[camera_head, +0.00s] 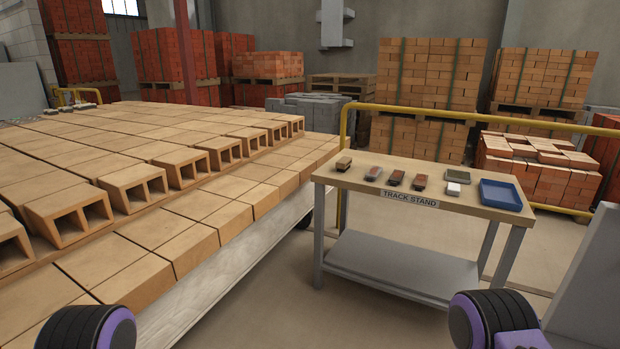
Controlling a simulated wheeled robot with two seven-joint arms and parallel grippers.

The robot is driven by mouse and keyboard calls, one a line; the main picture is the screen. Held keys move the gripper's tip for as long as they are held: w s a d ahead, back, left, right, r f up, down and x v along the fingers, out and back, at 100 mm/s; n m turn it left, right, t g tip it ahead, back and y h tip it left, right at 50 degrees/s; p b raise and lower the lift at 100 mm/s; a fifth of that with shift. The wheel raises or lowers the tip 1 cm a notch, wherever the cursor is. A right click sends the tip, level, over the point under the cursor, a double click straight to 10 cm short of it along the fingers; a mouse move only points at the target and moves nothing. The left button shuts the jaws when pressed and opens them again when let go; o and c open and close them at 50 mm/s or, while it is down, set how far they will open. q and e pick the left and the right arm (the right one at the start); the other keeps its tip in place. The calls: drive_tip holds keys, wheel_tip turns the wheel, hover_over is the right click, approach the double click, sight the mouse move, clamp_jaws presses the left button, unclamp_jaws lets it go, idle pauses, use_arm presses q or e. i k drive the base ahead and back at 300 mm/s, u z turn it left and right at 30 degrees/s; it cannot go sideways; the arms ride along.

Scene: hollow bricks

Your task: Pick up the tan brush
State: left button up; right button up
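A small table labelled "TRACK STAND" (410,198) stands right of centre. At the left end of its top lies a small block-shaped item with a tan top and darker lower part (343,162), which looks like the tan brush. It is upright and nothing touches it. Neither gripper shows; only rounded black and purple parts of my arms are at the bottom left and bottom right, well short of the table.
Also on the table are several small brush-like items (396,178), a white block (453,189), a dark green-grey item (456,175) and a blue tray (501,195). A platform of hollow bricks (180,167) fills the left. A yellow rail (460,117) runs behind the table.

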sight(344, 164)
drive_tip(key=z, duration=0.25)
drive_tip(key=i, duration=2.4)
drive_tip(key=z, duration=0.15)
